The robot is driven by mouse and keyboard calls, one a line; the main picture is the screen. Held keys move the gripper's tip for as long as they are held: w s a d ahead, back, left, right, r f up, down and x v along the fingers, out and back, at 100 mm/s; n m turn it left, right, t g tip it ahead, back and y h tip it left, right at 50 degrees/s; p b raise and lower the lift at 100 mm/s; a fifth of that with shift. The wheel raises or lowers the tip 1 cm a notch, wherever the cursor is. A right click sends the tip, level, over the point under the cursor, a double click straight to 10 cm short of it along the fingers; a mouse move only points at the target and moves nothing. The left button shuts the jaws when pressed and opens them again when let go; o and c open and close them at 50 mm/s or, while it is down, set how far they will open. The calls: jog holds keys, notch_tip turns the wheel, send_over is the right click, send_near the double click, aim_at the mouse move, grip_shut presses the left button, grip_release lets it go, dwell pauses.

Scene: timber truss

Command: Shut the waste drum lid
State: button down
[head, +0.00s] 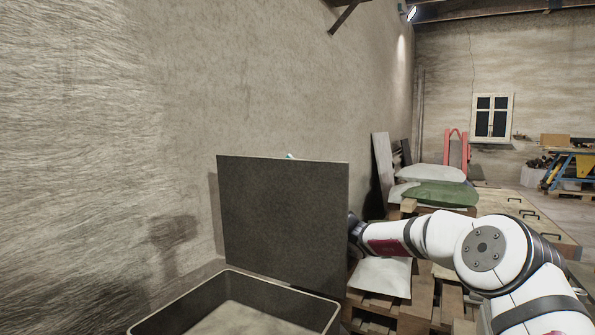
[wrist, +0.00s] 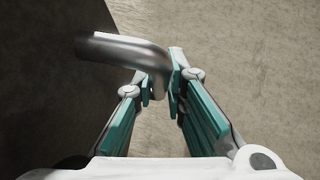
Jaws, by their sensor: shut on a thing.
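The waste drum (head: 330,312) is a dark, open-topped box at the bottom of the head view. Its lid (head: 283,220) is a flat dark panel standing nearly upright above the drum's far side, so the drum is open. In the wrist view a bent, shiny metal handle (wrist: 122,48) comes out from the dark lid (wrist: 40,95) at the left. My gripper (wrist: 161,88) is shut on the handle's end, with its teal-padded fingers on either side. In the head view the lid hides my gripper, except for a speck of teal over its top edge.
A rough plaster wall (head: 110,120) rises close behind and left of the lid. Wooden pallets (head: 420,305) with pale sacks (head: 383,275) and a green sack (head: 440,193) stand to the right. A workbench (head: 572,168) is far off at right.

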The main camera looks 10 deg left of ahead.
jog(key=s+a+f+n+g+h+p, duration=0.1)
jog(key=s+a+f+n+g+h, duration=0.15)
jog(key=s+n+g, duration=0.4)
jog(key=s+a+f+n+g+h, duration=0.2)
jog(key=s+a+n+g+h, duration=0.15)
jog(key=s+n, duration=0.65)
jog(key=s+a+f+n+h+b, duration=0.2)
jog(key=s+f, duration=0.4)
jog(key=f, duration=0.3)
jog(key=s+a+f+n+h+b, duration=0.1)
jog(key=s+a+f+n+h, duration=0.1)
jog(key=s+f, duration=0.4)
notch_tip(320, 180, down, 4)
jog(key=shift+s+a+r+n+t+h+b, duration=0.2)
jog(key=shift+a+r+n+t+h+b, duration=0.15)
jog(key=shift+n+h, duration=0.3)
jog(key=c, duration=1.6)
grip_release()
jog(key=shift+d, duration=0.1)
jog(key=v, duration=1.2)
jog(key=shift+w, duration=0.15)
